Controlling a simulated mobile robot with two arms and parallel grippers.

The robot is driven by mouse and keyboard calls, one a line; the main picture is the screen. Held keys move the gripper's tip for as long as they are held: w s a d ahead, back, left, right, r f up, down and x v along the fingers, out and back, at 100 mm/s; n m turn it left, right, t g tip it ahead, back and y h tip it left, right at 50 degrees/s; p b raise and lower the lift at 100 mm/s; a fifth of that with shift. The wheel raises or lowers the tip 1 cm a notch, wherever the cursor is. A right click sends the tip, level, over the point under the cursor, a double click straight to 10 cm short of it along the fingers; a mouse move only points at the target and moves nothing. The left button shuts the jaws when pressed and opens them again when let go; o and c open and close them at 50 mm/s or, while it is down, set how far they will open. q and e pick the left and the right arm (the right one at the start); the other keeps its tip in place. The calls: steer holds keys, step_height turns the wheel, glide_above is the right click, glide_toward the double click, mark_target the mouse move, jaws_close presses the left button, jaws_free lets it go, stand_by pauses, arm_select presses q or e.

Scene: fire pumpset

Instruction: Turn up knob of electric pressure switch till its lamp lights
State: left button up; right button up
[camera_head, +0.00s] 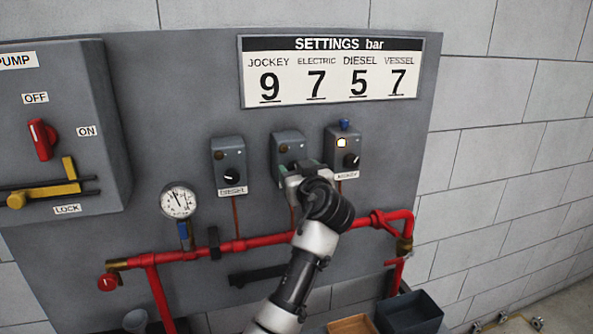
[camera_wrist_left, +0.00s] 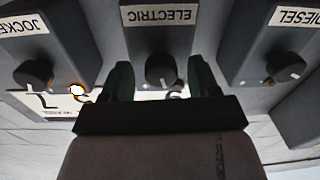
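The electric pressure switch (camera_head: 287,145) is the middle of three grey boxes on the panel. Its lamp (camera_head: 283,149) looks dark in the head view. Its black knob (camera_wrist_left: 160,70) shows in the wrist view, below the upside-down ELECTRIC label (camera_wrist_left: 159,15). My left gripper (camera_head: 298,174) is in front of this box and hides its knob and label from the head. In the wrist view the dark fingers of my left gripper (camera_wrist_left: 160,80) stand open on both sides of the knob, with a gap at each side. My right gripper is not in view.
The diesel switch (camera_head: 229,165) is at left, its lamp dark. The jockey switch (camera_head: 342,152) is at right, its lamp (camera_head: 341,142) lit. The settings sign (camera_head: 340,70) reads electric 7. A gauge (camera_head: 178,201) and red pipe (camera_head: 270,242) are below.

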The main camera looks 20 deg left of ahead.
arm_select(q)
steer(key=shift+a, duration=0.1)
steer(key=c, duration=0.9)
steer(key=shift+m+b, duration=0.4)
steer(key=shift+m, duration=0.2)
steer(key=o, duration=0.9)
steer(key=shift+o, duration=0.2)
steer(key=shift+f, duration=0.1)
